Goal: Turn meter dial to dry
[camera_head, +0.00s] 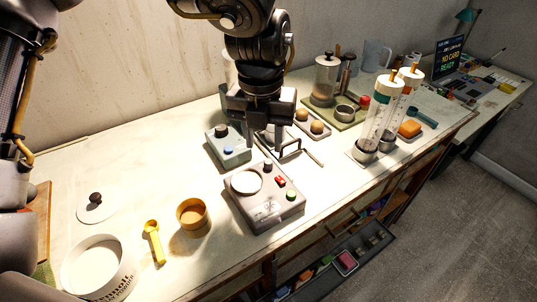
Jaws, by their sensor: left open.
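A grey box (265,210) stands near the table's front edge. It has a round white face or pan on top and red and green buttons on its right side; I cannot tell which. A smaller grey-green box (228,155) with a black knob (221,131) and a blue button stands behind it to the left. I cannot tell for sure which box is the meter, and no dial marking is readable. My left gripper (263,144) points down, open and empty, above and behind the larger box, to the right of the knob. My right gripper is not in view.
A black wire stand (291,151) lies close beside the gripper. A yellow cup (192,214), a yellow scoop (154,241) and a white bowl (98,268) stand at the front left. Tall clear cylinders (378,122) stand to the right.

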